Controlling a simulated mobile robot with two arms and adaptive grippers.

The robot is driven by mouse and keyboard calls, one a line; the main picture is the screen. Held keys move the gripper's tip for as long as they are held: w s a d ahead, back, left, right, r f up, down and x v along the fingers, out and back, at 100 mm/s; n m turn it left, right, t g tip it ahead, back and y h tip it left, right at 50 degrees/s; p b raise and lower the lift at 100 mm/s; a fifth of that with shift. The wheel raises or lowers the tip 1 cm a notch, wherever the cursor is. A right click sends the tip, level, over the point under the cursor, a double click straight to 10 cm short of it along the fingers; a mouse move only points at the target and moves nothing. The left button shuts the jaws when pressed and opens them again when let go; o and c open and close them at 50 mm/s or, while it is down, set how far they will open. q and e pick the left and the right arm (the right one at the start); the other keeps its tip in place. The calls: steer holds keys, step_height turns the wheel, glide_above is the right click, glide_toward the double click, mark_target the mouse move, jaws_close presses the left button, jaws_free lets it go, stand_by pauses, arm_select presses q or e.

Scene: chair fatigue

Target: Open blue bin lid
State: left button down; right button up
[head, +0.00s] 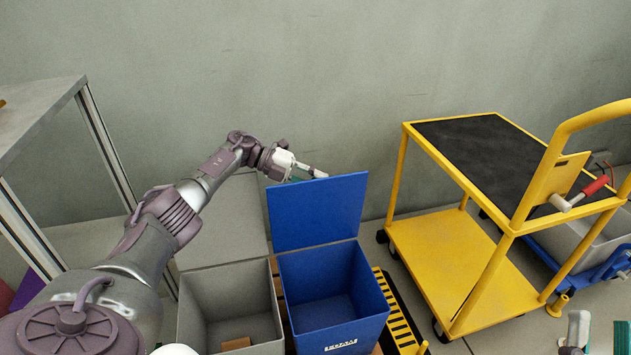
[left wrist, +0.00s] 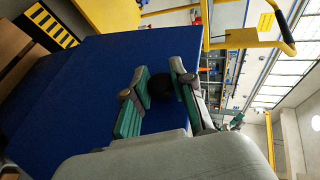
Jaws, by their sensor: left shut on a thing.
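The blue bin (head: 350,333) stands in the lower middle of the head view, its top open and its inside looking empty. Its blue lid (head: 318,215) stands raised at the back of the bin, close to upright. My left gripper (head: 312,172) is at the lid's top edge, shut on it; the fingertips are partly hidden behind the lid. In the left wrist view the lid (left wrist: 75,90) fills the left side, and the green-padded fingers (left wrist: 162,88) are at its edge. My right gripper (head: 600,333) is at the bottom right corner of the head view, fingers apart, partly cut off.
A grey bin (head: 225,300) with its lid (head: 225,225) raised stands left of the blue bin, a brown piece (head: 236,343) inside. A yellow cart (head: 440,250) stands to the right. A metal table (head: 35,115) is at the left. The wall is close behind.

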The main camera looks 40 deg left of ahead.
arm_select(q)
steer(key=shift+f, duration=0.1)
steer(key=c, duration=1)
jaws_free()
steer(key=shift+o, duration=0.2)
steer(key=v, duration=0.7)
steer(key=shift+a, duration=0.2)
steer(key=shift+s+r, duration=0.15)
steer(key=shift+r, duration=0.1)
